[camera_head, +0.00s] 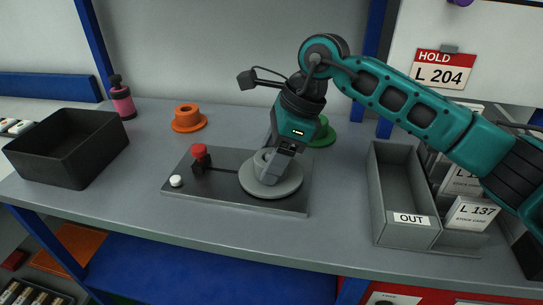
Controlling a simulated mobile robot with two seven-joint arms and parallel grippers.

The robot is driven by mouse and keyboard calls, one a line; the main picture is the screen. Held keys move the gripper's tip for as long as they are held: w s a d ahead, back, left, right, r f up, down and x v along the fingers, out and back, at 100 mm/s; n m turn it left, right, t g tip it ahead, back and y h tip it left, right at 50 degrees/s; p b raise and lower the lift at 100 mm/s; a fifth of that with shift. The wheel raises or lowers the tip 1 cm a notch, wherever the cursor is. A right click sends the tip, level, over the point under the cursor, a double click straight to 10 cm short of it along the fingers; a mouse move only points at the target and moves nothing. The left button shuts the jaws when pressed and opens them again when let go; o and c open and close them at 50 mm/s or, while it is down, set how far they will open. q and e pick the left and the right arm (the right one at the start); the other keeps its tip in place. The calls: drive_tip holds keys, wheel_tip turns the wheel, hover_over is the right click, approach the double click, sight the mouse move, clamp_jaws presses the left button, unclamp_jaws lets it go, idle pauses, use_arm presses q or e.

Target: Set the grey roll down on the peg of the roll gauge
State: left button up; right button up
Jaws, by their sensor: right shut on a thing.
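The grey roll (286,187), a wide flat flange with a raised hub, is over the right end of the roll gauge (219,192). The gauge is a dark flat plate with a red knob on a black block and a small white button. My right gripper (267,178) points down and is shut on the roll at its hub. The roll looks about level. The gauge's peg is hidden, and I cannot tell whether the roll rests on the plate or hangs just above it. My left gripper is out of view.
An orange roll (187,119) and a partly hidden green roll (324,133) stand behind the gauge. A black bin (68,173) and a pink bottle (123,101) are at left. A grey OUT tray (388,220) and label cards (470,214) are at right. The front bench strip is clear.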

drive_tip(key=o, duration=1.2)
drive_tip(key=shift+o, duration=0.8)
drive_tip(key=shift+r+p, duration=2.85)
drive_tip(key=shift+r, duration=2.15)
